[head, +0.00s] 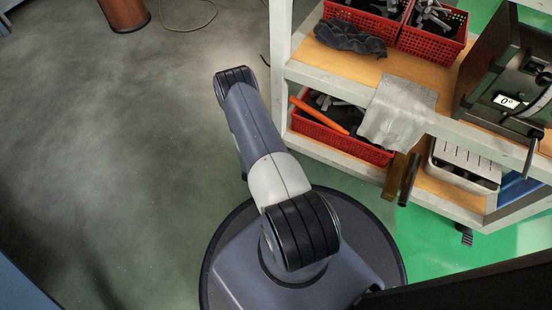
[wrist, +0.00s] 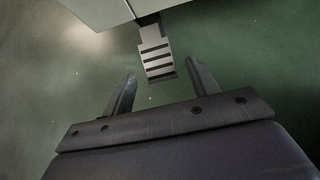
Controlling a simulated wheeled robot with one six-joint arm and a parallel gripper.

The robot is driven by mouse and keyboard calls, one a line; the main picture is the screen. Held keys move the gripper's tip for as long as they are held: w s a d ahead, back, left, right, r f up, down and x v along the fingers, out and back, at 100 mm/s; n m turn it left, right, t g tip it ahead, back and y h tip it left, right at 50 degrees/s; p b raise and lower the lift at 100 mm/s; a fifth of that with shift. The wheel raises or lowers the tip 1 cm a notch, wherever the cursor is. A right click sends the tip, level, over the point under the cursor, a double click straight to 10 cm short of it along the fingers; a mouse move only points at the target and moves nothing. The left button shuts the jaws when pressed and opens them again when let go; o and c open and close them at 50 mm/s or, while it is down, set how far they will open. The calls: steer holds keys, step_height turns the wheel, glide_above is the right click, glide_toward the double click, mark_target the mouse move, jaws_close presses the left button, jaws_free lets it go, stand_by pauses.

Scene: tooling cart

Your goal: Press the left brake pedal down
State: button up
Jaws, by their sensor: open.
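A grey brake pedal (wrist: 156,58) with dark ridges sticks out from under the pale cart edge in the wrist view. It appears between and just beyond my gripper's fingertips (wrist: 161,70). My gripper is open and empty, with one finger to either side of the pedal in the picture. I cannot tell whether the fingers touch it; a gap shows on each side. In the head view my gripper is not visible; only my arm shows, left of the cart. Another dark pedal (head: 466,236) shows at the cart's right side in the head view.
The cart's pale frame (head: 281,65) stands right of my arm. Its shelves hold red baskets (head: 375,155), a grey cloth (head: 400,113) and a metal tray (head: 462,178). A brown cylinder (head: 124,12) stands far left. The grey floor (head: 110,150) at left is clear.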

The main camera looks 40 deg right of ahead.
steer(key=p+v, duration=0.3)
steer(key=v, duration=0.7)
steer(key=shift+p, duration=0.4)
steer(key=shift+a+r, duration=0.1)
steer(key=b+x, duration=0.4)
steer(key=x, duration=0.6)
steer(key=shift+d+f+b, duration=0.2)
steer(key=shift+f+b, duration=0.15)
steer(key=shift+w+d+r+g+y+p, duration=0.15)
steer(key=shift+r+g+y+p, duration=0.15)
steer(key=shift+r+y+p, duration=0.6)
steer(key=shift+f+h, duration=0.3)
steer(key=shift+f, duration=0.2)
